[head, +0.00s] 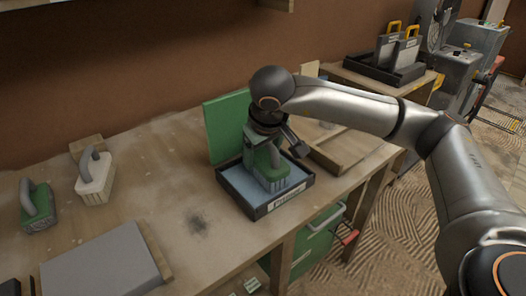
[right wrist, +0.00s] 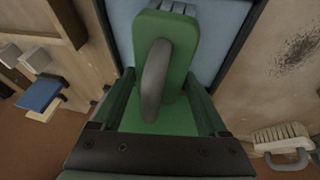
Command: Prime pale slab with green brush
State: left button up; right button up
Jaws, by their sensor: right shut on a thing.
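My right gripper (head: 262,145) points down over a black tray (head: 262,212) with pale blue content and a white front label. It is shut on a green brush (head: 270,172) with pale bristles, whose bristle end is in or just over the tray; contact with the content is unclear. In the right wrist view, the green brush (right wrist: 175,60) with its grey loop handle sits between the fingers. A grey slab (head: 98,268) lies at the lower left of the bench, against a wooden strip. My left gripper is not in view.
A cream brush (head: 94,180) and another green brush (head: 38,207) stand at the left. A green board (head: 225,125) rises behind the tray. A black box (head: 385,70) with yellow-handled tools is at the back right. Bench between tray and slab is clear.

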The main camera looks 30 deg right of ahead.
jog(key=shift+r+p, duration=2.55)
jog(key=shift+r, duration=0.95)
jog(key=shift+f, duration=0.1)
